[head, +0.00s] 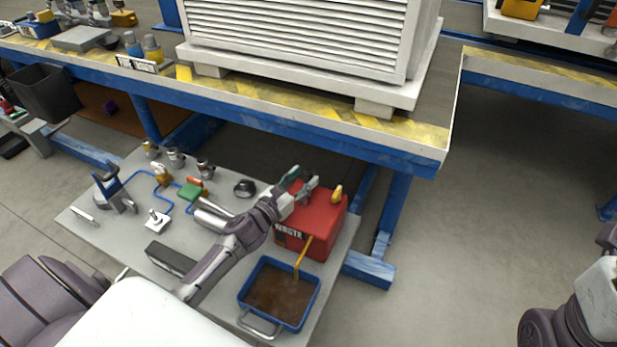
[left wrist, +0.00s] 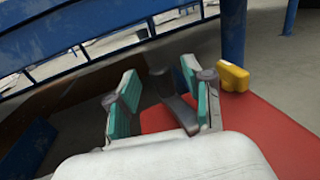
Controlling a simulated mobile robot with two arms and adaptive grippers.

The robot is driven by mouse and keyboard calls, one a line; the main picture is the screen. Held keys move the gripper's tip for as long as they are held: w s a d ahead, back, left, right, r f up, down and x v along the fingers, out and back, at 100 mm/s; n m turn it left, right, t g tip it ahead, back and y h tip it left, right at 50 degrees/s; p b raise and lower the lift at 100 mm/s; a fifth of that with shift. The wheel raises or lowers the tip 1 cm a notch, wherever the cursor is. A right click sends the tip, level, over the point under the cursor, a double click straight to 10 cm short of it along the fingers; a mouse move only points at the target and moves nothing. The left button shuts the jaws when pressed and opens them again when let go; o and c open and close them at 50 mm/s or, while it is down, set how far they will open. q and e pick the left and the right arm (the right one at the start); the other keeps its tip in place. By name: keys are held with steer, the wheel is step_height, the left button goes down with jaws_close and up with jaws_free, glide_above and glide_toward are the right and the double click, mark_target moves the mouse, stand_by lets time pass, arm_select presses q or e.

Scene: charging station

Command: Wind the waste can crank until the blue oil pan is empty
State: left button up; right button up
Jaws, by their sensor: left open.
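The red waste can (head: 328,232), with part of a white label in view, stands at the right end of the low grey platform. The blue oil pan (head: 318,290) sits in front of it and holds brown oil (head: 278,290). A yellow tube (head: 303,258) runs from the can into the pan. My left gripper (head: 299,181) is open above the can top. In the left wrist view its teal-padded fingers (left wrist: 160,80) stand either side of a dark grey bar (left wrist: 172,100), probably the crank; I cannot tell whether they touch it. My right gripper is out of view.
A yellow knob (head: 337,193) sticks up at the can's right edge and shows in the left wrist view (left wrist: 233,77). A blue workbench (head: 270,116) overhangs behind. Valves, blue piping and a grey box (head: 170,257) lie left on the platform (head: 130,235).

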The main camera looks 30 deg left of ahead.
arm_select(q)
steer(key=shift+w+d+b, duration=0.2)
steer(key=shift+w+b, duration=0.1)
steer(key=shift+w, duration=1.05)
jaws_close()
